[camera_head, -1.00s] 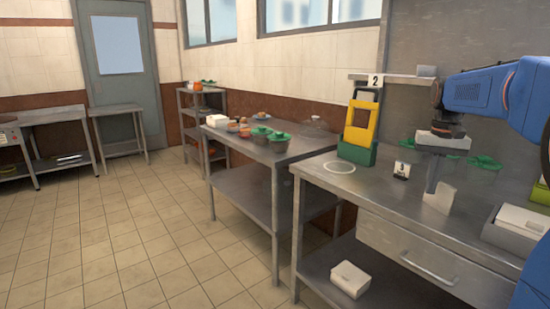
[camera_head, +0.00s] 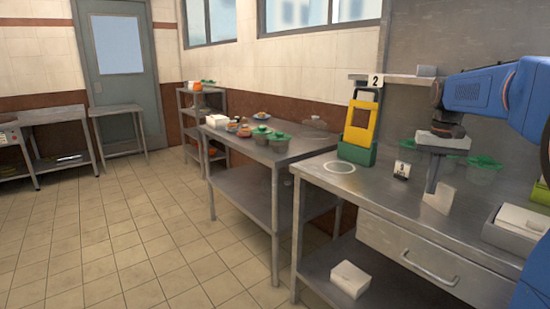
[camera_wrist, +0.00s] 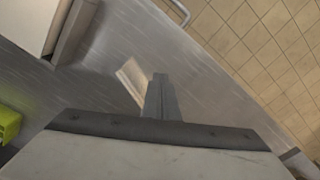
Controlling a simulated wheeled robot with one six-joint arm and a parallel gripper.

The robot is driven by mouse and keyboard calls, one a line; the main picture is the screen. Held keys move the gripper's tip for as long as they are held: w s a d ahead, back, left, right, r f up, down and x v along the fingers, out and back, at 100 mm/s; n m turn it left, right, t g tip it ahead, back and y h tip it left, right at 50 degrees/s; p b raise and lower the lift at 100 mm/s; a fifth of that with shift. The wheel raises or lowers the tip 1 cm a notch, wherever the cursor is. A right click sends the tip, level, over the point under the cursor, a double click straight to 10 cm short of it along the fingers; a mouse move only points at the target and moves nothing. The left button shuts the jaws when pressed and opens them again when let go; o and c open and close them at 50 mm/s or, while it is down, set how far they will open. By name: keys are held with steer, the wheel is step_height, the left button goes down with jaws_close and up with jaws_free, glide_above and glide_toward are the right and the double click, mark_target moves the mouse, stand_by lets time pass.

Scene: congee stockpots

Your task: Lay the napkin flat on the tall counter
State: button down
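My gripper (camera_head: 432,190) points down over the steel counter on the right (camera_head: 385,205). Its two narrow fingers also show in the wrist view (camera_wrist: 160,80); they are together, with nothing clearly seen between them. A pale, flat-sided piece (camera_head: 441,198) stands tilted right beside the fingertips. It shows as a beige panel left of the fingers in the wrist view (camera_wrist: 131,78). I cannot tell whether this is the napkin or whether the fingers touch it. No other cloth is clearly seen. A lower-looking steel table (camera_head: 245,143) stands to the left.
A white ring (camera_head: 339,167) marks clear surface. A white box (camera_head: 350,278) sits on the lower shelf.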

stand_by(0.4)
steer(key=shift+w+d, duration=0.35)
steer(key=shift+d, duration=0.85)
steer(key=shift+w+d, duration=0.35)
steer(key=shift+d, duration=0.85)
steer(key=shift+w+d, duration=0.35)
steer(key=shift+d, duration=0.85)
step_height(320, 180, up, 8)
steer(key=shift+s, duration=0.1)
steer(key=s+a+f+n+t, duration=0.2)
steer(key=s+a+f, duration=0.4)
steer(key=s+a, duration=0.5)
steer(key=s+a+f+n+t, duration=0.1)
steer(key=s+a+f, duration=0.7)
steer(key=s, duration=0.4)
steer(key=s+a+f+n+t, duration=0.1)
steer(key=s+a+f, duration=0.3)
steer(key=s+f, duration=0.5)
steer(key=shift+t, duration=0.4)
